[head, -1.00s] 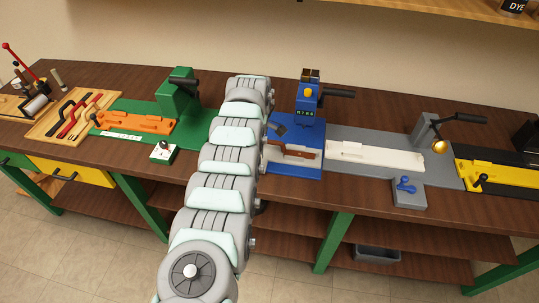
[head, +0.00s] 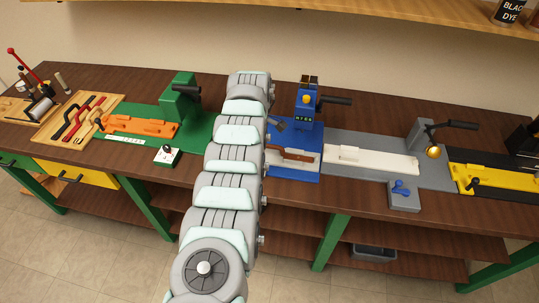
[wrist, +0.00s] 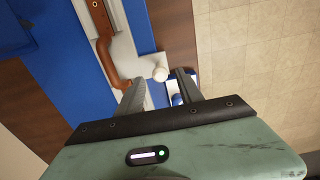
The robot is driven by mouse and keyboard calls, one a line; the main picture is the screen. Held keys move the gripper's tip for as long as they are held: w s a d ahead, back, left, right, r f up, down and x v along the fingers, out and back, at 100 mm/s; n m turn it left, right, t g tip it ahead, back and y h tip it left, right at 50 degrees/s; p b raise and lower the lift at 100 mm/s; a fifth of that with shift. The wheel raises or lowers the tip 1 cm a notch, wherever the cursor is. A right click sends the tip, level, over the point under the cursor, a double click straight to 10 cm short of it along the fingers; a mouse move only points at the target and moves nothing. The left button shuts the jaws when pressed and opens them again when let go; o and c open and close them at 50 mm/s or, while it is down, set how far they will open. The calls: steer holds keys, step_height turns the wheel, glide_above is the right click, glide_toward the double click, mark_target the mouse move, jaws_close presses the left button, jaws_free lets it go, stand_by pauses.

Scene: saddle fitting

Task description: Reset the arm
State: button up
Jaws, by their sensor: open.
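My gripper (wrist: 160,85) is open in the wrist view, its two dark fingers apart with nothing held between them. Beyond the fingers is a brown-handled piece (wrist: 103,25) on a white part at the blue station, with a pale round knob (wrist: 160,74) near the fingertips. Whether the fingers touch anything there I cannot tell. In the head view my arm crosses the middle of the bench and hides its own gripper end. The blue station (head: 295,172) with the brown-handled piece (head: 297,154) lies just right of the arm.
The green station with an orange part (head: 150,125) stands left of the arm. A wooden tool board (head: 75,122) is farther left. To the right are a grey station with a white block (head: 370,159) and a yellow fixture (head: 495,178). A shelf (head: 400,12) runs above.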

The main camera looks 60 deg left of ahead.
steer(key=shift+r+p, duration=0.3)
steer(key=shift+r, duration=0.4)
